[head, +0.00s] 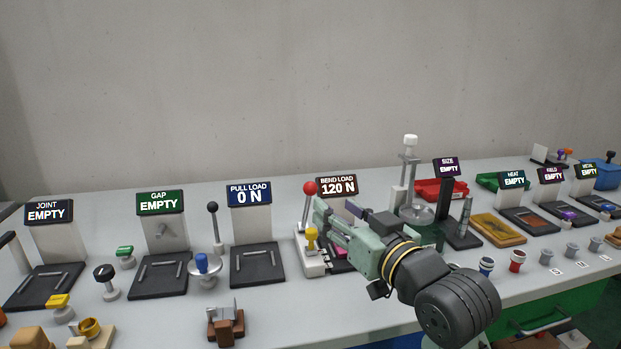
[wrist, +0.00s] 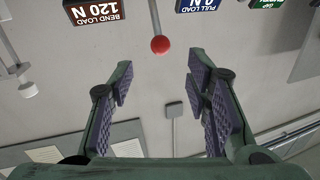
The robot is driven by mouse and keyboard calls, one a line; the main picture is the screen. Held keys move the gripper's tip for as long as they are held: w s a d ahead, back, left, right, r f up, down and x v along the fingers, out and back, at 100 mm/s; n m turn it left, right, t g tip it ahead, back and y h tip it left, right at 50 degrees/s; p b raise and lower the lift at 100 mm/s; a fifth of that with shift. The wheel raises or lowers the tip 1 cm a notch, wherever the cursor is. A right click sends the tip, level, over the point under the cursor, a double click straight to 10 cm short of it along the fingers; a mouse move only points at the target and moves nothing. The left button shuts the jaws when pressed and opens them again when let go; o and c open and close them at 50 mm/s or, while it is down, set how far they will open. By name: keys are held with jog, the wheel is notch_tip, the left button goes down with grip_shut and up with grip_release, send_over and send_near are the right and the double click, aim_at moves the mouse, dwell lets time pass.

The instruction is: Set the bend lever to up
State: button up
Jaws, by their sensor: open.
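The bend lever has a red ball knob (head: 310,188) on a thin metal rod, standing nearly upright on a pale base beside the display reading BEND LOAD 120 N (head: 337,186). My gripper (head: 322,217) is close to the rod, on its right in the head view. In the wrist view my gripper (wrist: 158,85) is open, with a wide gap between its purple pads. The red knob (wrist: 160,44) shows near the middle of that gap, beyond the fingertips. Touch cannot be told. My gripper and arm hide part of the bend station.
A yellow-topped control (head: 311,236) stands just below the lever. A black-knobbed lever (head: 213,210) and the PULL LOAD display (head: 249,193) stand to the left. A tall white-topped stand (head: 410,170) is behind my arm.

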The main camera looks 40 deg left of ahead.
aim_at(314, 192)
jog(key=p+x, duration=0.3)
jog(key=x, duration=0.7)
jog(key=shift+w+a+f, duration=0.1)
jog(key=shift+w+a, duration=0.05)
jog(key=shift+a, duration=0.15)
jog(key=shift+c, duration=0.4)
grip_shut()
